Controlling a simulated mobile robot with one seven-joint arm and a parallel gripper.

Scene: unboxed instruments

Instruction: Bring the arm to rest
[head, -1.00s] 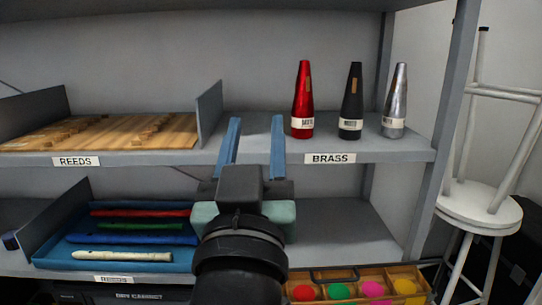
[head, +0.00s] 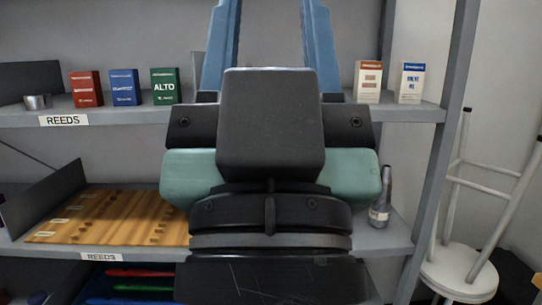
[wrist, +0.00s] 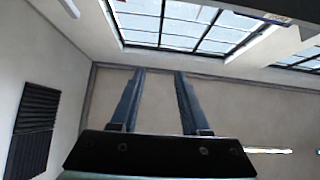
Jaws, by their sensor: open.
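My gripper (head: 268,35) is raised large in front of the shelves in the head view, its two blue fingers pointing up and wide apart. It is open with nothing between the fingers. In the wrist view my gripper (wrist: 160,72) also shows open and empty, its fingers seen against a bare wall and ceiling windows. My wrist and gripper body hide the middle of both shelves.
The upper shelf holds red (head: 86,88), blue (head: 125,87) and green (head: 165,86) boxes left, and two white boxes (head: 367,82) right.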

